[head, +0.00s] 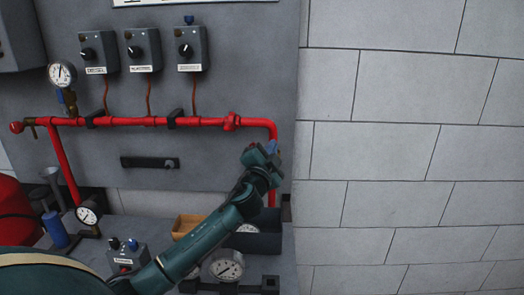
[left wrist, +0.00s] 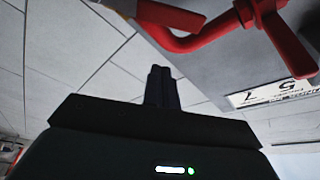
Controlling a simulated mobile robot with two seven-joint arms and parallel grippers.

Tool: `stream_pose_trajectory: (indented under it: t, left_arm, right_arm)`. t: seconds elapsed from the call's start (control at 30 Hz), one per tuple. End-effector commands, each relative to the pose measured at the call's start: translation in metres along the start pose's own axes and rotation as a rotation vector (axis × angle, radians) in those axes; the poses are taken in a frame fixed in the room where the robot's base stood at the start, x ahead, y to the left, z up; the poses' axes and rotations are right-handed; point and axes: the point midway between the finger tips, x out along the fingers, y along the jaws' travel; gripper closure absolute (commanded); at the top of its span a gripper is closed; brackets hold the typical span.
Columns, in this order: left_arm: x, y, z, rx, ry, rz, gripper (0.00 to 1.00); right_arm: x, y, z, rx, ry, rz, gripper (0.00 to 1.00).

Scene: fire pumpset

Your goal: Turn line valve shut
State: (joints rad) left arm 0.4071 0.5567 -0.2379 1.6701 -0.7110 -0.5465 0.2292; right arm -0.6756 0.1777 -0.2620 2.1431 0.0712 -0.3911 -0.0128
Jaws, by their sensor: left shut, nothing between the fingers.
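The red line valve (head: 232,122) sits on the horizontal red pipe (head: 205,122), just left of the bend where the pipe turns down. In the left wrist view the valve body (left wrist: 246,12) and a red lever-like handle (left wrist: 288,42) show at the upper right, beside the pipe bend (left wrist: 190,40). My left gripper (head: 267,153) is below and right of the valve, near the downward pipe, and apart from the valve. In the left wrist view its fingers (left wrist: 162,88) are together and empty. My right gripper is not in view.
A bench below holds a small control box (head: 127,258), a gauge (head: 226,266) and bins (head: 186,226). A bare block wall (head: 410,150) stands right.

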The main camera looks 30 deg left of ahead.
Motion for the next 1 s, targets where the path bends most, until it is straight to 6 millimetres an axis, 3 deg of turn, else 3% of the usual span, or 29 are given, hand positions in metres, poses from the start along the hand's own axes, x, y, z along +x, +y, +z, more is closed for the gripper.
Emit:
stream_pose_trajectory:
  t: [0.13,0.2,0.4,1.0]
  left_arm:
    - [0.025,-0.001,-0.001,0.000,-0.001,-0.001,1.00]
    - [0.017,0.002,0.014,0.004,-0.004,0.003,1.00]
    - [0.009,0.001,0.033,0.002,-0.002,0.001,1.00]
    - [0.008,0.001,0.041,-0.009,-0.001,-0.002,1.00]
  right_arm:
    - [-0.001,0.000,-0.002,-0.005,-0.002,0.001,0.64]
    - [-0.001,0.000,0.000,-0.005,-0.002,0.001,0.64]
    - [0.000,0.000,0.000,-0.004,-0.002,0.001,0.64]
    - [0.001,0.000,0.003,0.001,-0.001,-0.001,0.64]
